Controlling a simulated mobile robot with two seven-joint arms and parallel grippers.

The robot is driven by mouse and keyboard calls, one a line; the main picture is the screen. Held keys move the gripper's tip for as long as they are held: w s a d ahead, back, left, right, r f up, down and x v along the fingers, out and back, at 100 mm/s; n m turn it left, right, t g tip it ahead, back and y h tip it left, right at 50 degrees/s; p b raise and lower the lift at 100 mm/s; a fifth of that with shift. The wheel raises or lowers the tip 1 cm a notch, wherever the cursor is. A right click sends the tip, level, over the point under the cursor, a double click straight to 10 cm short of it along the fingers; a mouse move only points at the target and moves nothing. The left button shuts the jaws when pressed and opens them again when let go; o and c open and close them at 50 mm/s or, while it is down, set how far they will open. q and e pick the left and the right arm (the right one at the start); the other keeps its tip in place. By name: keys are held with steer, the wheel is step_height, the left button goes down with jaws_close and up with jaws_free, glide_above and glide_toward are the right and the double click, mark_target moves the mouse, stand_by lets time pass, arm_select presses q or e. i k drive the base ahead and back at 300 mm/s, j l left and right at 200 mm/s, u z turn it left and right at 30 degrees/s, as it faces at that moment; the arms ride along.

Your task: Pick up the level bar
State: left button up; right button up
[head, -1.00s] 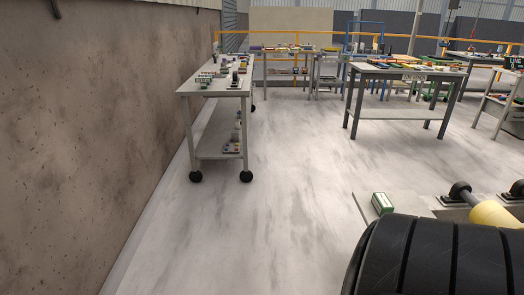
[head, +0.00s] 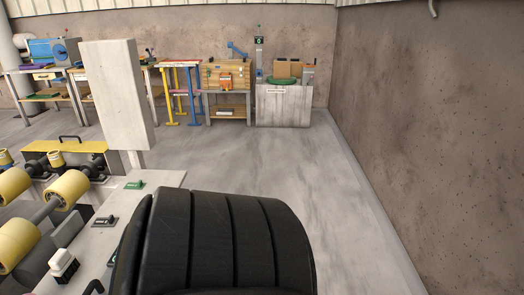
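I cannot make out the level bar for certain. A yellow, bar-like thing with a black handle (head: 65,146) lies at the left of the head view, behind yellow rollers; I cannot tell what it is. Neither of my grippers is in view. A large black, ridged, round thing (head: 222,245) fills the bottom middle and hides what is behind and below it.
A pale upright panel (head: 116,95) stands behind. Workbenches and a cabinet (head: 283,105) line the back wall. Free floor lies right of centre, beside the wall (head: 435,130).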

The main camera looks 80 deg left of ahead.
mark_target(102, 287)
steer(key=u, duration=1.7)
